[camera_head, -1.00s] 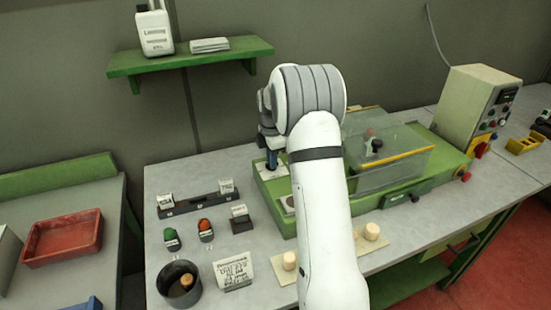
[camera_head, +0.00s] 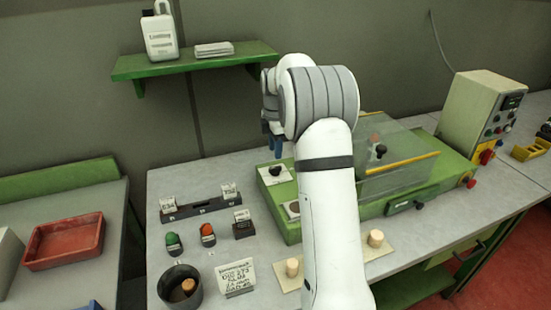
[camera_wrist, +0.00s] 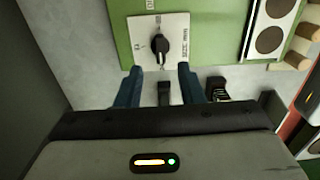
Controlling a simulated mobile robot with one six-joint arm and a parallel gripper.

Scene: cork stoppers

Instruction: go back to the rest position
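My gripper (camera_head: 275,146) hangs above the left end of the green machine (camera_head: 270,205), clear of the black rotary knob (camera_head: 275,170) on its white plate. In the wrist view, my two blue fingers (camera_wrist: 159,82) are spread apart with nothing held between them. The knob (camera_wrist: 158,46) shows beyond the fingertips, apart from them. My white arm covers part of the machine and the bench in the head view.
A clear guard (camera_head: 395,165) stands on the machine, right of my arm. A control box (camera_head: 480,115) stands farther right. The bench holds a dark pot (camera_head: 180,288), a label card (camera_head: 236,278) and corks (camera_head: 376,238). A green shelf (camera_head: 195,62) is on the wall.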

